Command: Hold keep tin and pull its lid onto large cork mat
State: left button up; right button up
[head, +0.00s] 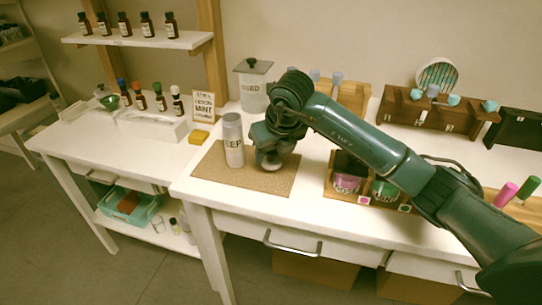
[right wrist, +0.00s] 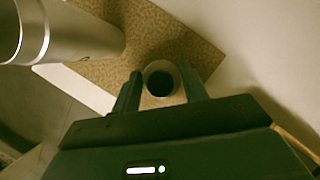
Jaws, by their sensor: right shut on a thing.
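The keep tin (head: 234,150), a silver cylinder marked KEEP, stands upright on the large cork mat (head: 263,187). In the right wrist view the tin (right wrist: 70,30) is at the upper left, apart from the fingers. My right gripper (head: 268,160) is low over the mat, just right of the tin. It is shut on a small round pale piece, which looks like the lid (head: 270,166). In the right wrist view the lid (right wrist: 149,70) shows as a ring with a dark middle between the fingertips (right wrist: 160,92). Whether it touches the mat is unclear. My left gripper is not in view.
A lidded glass jar (head: 253,95) stands behind the mat. A wooden tray with pink and green jars (head: 346,184) is to the right. A yellow sponge (head: 199,136) and a framed card (head: 204,106) are to the left. The mat's front right is clear.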

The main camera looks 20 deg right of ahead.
jog(key=shift+f, duration=0.9)
jog(key=shift+f, duration=0.1)
jog(key=o, duration=1.1)
